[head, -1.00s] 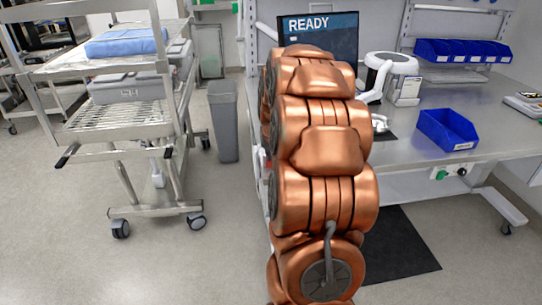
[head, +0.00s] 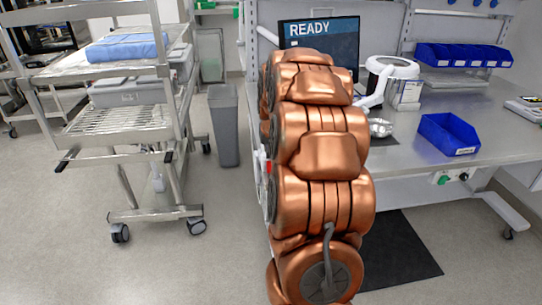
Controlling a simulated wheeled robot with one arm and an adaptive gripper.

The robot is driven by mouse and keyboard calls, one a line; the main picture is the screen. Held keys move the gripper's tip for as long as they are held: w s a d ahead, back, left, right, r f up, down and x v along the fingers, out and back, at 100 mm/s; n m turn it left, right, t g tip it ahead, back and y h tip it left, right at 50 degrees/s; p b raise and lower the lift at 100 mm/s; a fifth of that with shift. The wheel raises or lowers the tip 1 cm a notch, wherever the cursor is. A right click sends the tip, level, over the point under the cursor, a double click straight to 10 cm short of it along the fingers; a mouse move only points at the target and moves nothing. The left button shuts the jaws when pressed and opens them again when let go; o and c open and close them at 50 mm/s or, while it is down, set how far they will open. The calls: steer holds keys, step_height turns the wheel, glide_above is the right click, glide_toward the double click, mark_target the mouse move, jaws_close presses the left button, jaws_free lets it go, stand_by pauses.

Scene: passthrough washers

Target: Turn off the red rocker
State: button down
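A small white fitting with a bit of red (head: 268,167) shows at the left end of the workbench, right beside my copper arm. It is partly covered by the arm and too small to tell whether it is the red rocker or how a switch there is set. No other red rocker can be made out. My gripper is not visible; my arm links fill the middle of the view and hide what lies behind them.
The workbench (head: 410,150) holds a blue bin (head: 448,134), a ring-shaped white lamp (head: 391,67) and a READY monitor (head: 320,35). A green knob (head: 443,180) is on its front. A grey waste bin (head: 224,125) and wire cart (head: 115,137) stand left, with open floor in front.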

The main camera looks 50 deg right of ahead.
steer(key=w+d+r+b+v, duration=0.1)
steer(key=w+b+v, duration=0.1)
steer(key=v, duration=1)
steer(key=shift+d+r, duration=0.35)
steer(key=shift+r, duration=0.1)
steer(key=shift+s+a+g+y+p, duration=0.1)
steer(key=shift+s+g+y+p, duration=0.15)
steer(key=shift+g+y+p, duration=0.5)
steer(key=shift+p, duration=0.3)
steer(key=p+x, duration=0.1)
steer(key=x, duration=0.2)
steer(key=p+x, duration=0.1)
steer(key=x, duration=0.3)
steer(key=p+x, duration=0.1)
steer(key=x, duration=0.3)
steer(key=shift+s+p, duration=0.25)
steer(key=shift+p, duration=0.05)
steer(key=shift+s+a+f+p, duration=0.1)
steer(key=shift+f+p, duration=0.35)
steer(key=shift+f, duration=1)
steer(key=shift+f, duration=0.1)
